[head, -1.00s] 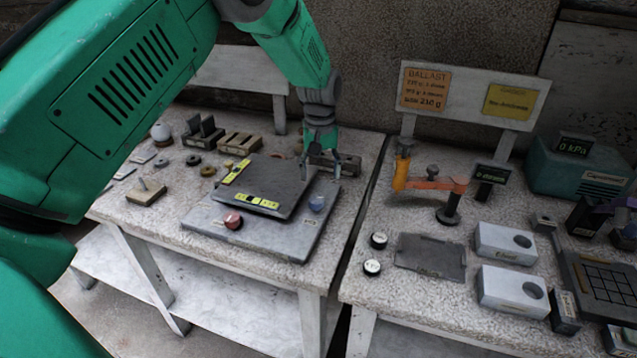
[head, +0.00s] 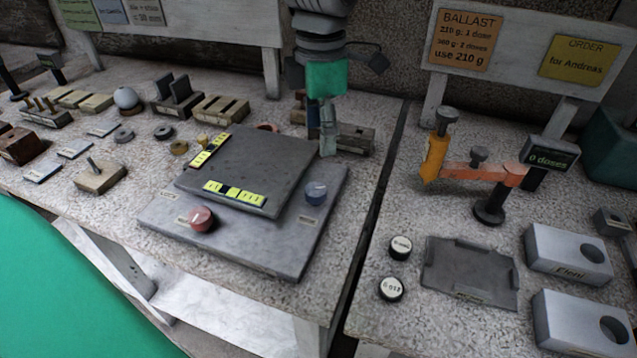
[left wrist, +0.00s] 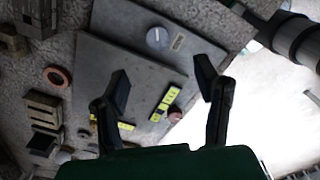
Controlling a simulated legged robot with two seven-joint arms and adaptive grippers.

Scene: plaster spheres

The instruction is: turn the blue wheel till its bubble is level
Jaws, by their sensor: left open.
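The blue wheel (head: 316,192) stands on the right part of a grey base plate (head: 287,243). It also shows in the left wrist view (left wrist: 157,38). A red wheel (head: 201,218) sits at the plate's front left. A dark raised plate (head: 262,160) carries two yellow level vials, one along its front edge (head: 235,193) and one at its left edge (head: 210,150). The bubbles are too small to read. My left gripper (head: 327,135) points down behind the blue wheel, apart from it. In the left wrist view its fingers (left wrist: 162,82) are spread and empty.
Wooden blocks (head: 220,109), dark rings and a pegged block (head: 101,176) lie left of the plate. A gap separates this table from the right one, where an orange arm stand (head: 490,180) and grey boxes (head: 568,255) stand.

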